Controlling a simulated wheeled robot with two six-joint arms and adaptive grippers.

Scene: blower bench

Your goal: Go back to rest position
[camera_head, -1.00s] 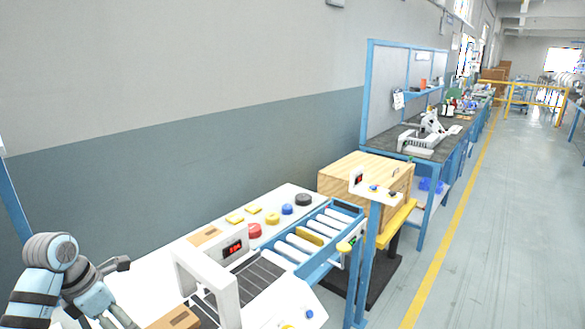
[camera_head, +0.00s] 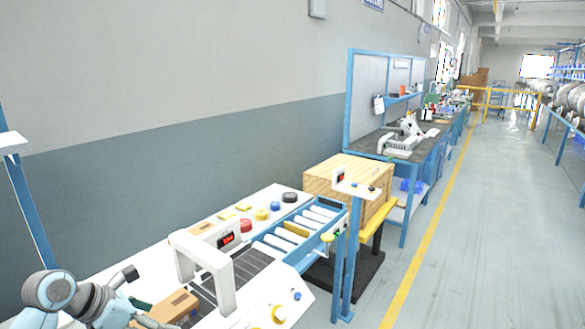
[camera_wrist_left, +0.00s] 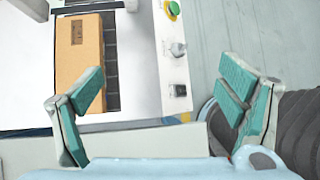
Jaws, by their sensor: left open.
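My left gripper (camera_head: 146,312) is low at the left of the head view, beside a brown cardboard box (camera_head: 172,307). In the left wrist view, its two teal-padded fingers (camera_wrist_left: 165,88) are wide apart with nothing between them. The box (camera_wrist_left: 80,48) lies on the white machine's dark conveyor strip, beyond the left finger and apart from it as far as I can tell. My right gripper is not in view.
A white arch (camera_head: 205,262) stands over the conveyor. Coloured discs, blue-framed rollers (camera_head: 310,225) and a wooden crate (camera_head: 346,180) follow behind it. A control panel on a blue post (camera_head: 344,255) stands at the front. The floor (camera_head: 480,240) at right is clear.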

